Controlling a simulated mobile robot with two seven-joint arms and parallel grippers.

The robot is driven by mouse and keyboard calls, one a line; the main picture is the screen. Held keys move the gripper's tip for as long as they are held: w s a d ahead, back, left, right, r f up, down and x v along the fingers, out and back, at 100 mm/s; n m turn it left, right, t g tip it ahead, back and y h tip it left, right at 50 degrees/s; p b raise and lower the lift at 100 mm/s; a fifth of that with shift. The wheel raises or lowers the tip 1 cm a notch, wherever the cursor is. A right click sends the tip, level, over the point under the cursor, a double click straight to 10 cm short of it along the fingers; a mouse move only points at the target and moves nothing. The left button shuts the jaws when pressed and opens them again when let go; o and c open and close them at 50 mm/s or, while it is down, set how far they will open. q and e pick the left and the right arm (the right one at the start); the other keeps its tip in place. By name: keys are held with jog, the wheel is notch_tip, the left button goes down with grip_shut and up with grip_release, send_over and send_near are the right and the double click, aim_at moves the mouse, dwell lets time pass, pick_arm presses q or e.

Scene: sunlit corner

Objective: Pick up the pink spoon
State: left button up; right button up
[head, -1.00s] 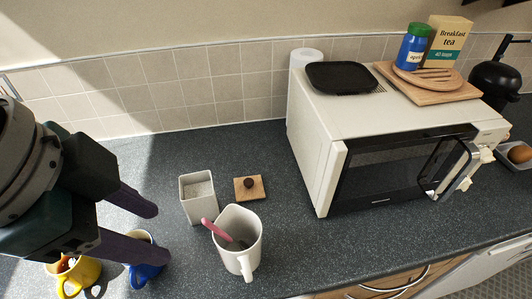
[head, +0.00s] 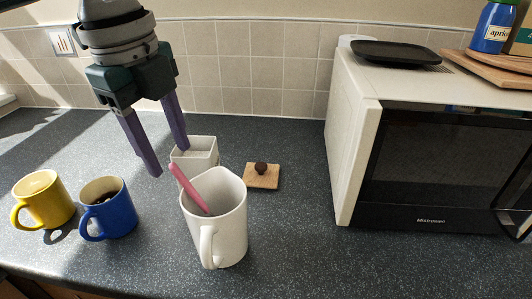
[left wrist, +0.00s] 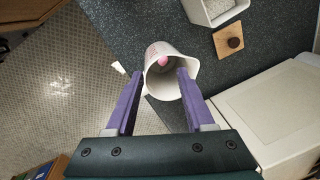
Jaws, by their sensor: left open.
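The pink spoon (head: 188,186) stands tilted in a large white mug (head: 228,228), its handle rising above the rim towards the upper left. In the left wrist view the spoon's pink end (left wrist: 162,61) shows at the mug (left wrist: 166,84), between the finger lines. My left gripper (head: 171,160) is open and empty, with its purple fingers pointing down, above and behind the mug in the head view. The fingers (left wrist: 156,82) look apart on either side of the mug in the wrist view; the height gap is hard to tell. My right gripper is not in view.
A white square canister (head: 196,156) stands just behind the mug, with its wooden lid (head: 262,177) beside it. A blue mug (head: 110,215) and a yellow mug (head: 46,202) stand to the left. A microwave (head: 350,130) stands to the right. The counter between the mugs is clear.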

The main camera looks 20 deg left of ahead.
aim_at(182, 175)
pick_arm(q)
jog(key=f, duration=0.2)
jog(key=w+f, duration=0.1)
jog(key=f, duration=0.2)
jog(key=shift+w+d+f, duration=0.1)
jog(key=shift+d+f, duration=0.05)
jog(key=shift+f, duration=0.05)
grip_shut()
dwell(0.4)
